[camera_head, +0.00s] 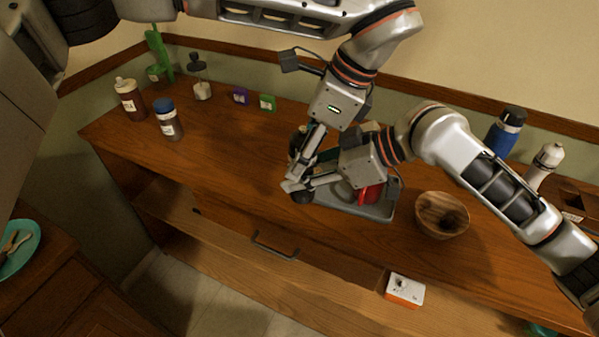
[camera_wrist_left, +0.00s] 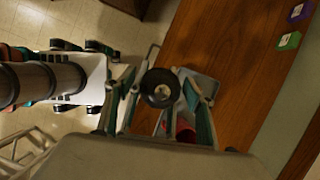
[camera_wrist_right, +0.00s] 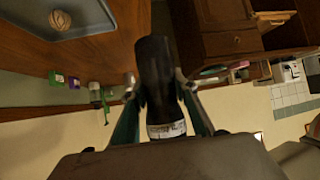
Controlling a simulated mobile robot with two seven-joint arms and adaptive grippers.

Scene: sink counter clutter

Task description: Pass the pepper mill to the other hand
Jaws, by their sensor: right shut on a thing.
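The pepper mill (camera_wrist_right: 155,72) is a dark cylinder with a white label band, in the middle of the right wrist view between the fingers. My right gripper (camera_head: 303,187) is shut on it and holds it over the counter near the tray. In the left wrist view the mill's round dark end (camera_wrist_left: 160,88) shows between the fingers of my left gripper (camera_wrist_left: 162,95), which are spread apart. In the head view my left gripper (camera_head: 297,180) comes down from above to the same spot. The fingers of both hide most of the mill there; contact on the left cannot be told.
A grey tray (camera_head: 375,212) with a red item (camera_head: 369,193) lies beneath the grippers. A wooden bowl (camera_head: 441,215) stands right of it. Bottles (camera_head: 130,100) and small green and purple boxes (camera_head: 267,103) stand at the left and back. The front-left counter is clear.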

